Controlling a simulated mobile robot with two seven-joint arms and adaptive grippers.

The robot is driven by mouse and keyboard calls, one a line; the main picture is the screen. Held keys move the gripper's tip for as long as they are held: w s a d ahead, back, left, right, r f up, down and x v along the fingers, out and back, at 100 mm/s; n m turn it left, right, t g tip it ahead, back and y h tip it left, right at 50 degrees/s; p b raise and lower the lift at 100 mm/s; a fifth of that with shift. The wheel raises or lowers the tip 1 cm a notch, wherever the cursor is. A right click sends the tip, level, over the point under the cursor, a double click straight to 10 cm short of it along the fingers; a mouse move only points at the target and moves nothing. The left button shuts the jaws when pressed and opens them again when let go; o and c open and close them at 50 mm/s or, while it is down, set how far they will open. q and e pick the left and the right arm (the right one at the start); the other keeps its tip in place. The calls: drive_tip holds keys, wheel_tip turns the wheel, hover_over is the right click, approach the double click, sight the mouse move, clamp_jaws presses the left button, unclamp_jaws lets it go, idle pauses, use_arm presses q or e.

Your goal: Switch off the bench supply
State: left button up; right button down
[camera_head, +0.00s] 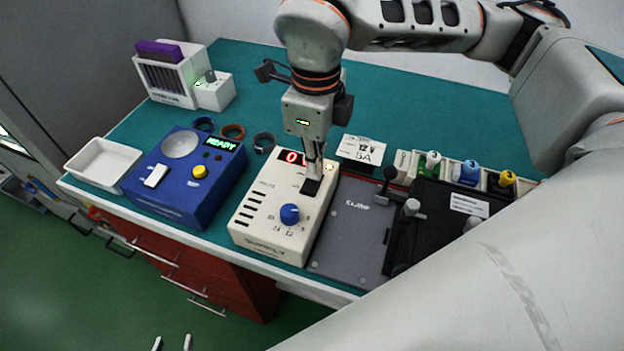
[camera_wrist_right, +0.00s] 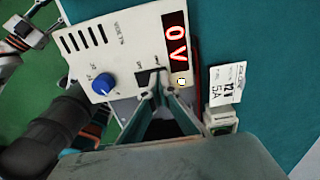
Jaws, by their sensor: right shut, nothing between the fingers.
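The bench supply (camera_head: 262,238) is a cream box with a blue knob (camera_head: 290,214), vent slots and a red display. The display (camera_wrist_right: 175,42) reads 0 V in the right wrist view. A small pale lamp (camera_wrist_right: 181,82) beside it looks lit. The black rocker switch (camera_wrist_right: 147,80) is partly hidden by my fingers. My right gripper (camera_head: 313,180) is shut and empty, pointing down with its tips at the switch; I cannot tell whether they touch it. My left gripper (camera_head: 171,343) shows only two pale fingertips, apart, at the bottom edge.
A blue device (camera_head: 190,178) reading READY stands left of the supply, with a white tray (camera_head: 103,164) beyond. A grey plate (camera_head: 350,232) and black fixture (camera_head: 440,215) sit to the right. A 12 V 5A card (camera_head: 362,150) stands behind.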

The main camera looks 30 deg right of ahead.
drive_tip(key=shift+r+p, duration=1.25)
drive_tip(key=shift+r, duration=0.85)
drive_tip(key=shift+r+p, duration=0.75)
drive_tip(key=shift+r, duration=0.65)
drive_tip(key=shift+f, duration=0.1)
